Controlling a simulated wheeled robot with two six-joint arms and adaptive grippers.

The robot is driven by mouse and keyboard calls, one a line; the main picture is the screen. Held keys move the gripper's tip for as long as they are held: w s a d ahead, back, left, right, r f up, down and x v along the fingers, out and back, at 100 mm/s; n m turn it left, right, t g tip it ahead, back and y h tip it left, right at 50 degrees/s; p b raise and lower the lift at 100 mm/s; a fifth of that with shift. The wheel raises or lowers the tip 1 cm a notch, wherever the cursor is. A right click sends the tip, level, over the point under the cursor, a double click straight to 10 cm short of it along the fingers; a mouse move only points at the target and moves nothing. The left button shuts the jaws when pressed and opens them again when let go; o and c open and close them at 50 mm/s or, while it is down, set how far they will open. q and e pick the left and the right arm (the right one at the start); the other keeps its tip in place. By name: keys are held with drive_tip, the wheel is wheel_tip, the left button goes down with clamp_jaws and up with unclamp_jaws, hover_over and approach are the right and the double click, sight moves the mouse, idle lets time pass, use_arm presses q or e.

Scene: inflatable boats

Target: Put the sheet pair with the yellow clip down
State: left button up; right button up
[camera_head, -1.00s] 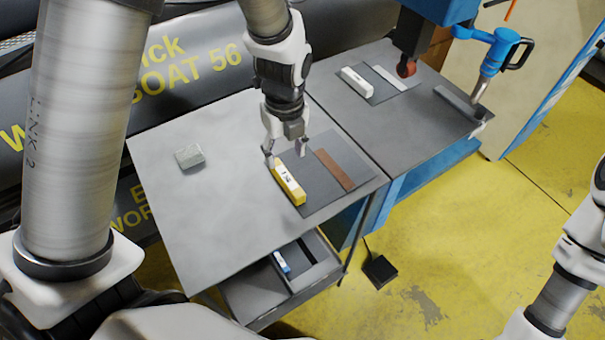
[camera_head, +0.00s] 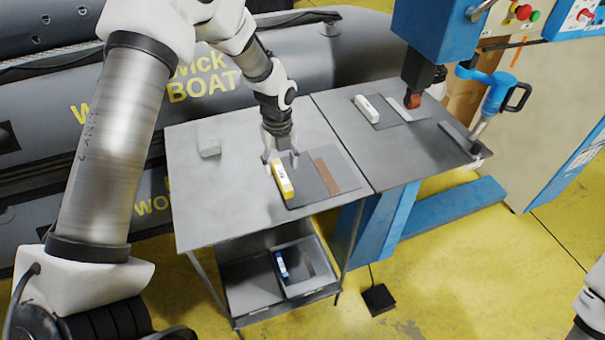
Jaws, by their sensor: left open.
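The sheet pair (camera_head: 311,181) is a dark grey sheet with a brown strip (camera_head: 327,176) along its right part. It lies flat on the front right of the near grey table (camera_head: 223,222). The yellow clip (camera_head: 284,180) sits along the sheet's left edge. My left gripper (camera_head: 281,160) is over the far end of the yellow clip, with its fingers apart. I cannot tell whether a finger touches the clip. My right gripper is out of view; only part of my right arm shows at the lower right edge.
A grey block (camera_head: 209,147) lies at the table's back left.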

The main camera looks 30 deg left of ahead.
sight(282, 174)
use_arm(q)
drive_tip(key=f, duration=0.1)
drive_tip(key=f+p, duration=0.1)
drive_tip(key=f, duration=0.1)
drive_tip(key=shift+s+d+f+p, duration=0.25)
drive_tip(key=shift+d+f+p, duration=0.05)
drive_tip(key=shift+w+a+f, duration=0.15)
drive_tip(key=shift+f, duration=0.2)
clamp_jaws()
drive_tip(key=shift+r, duration=0.1)
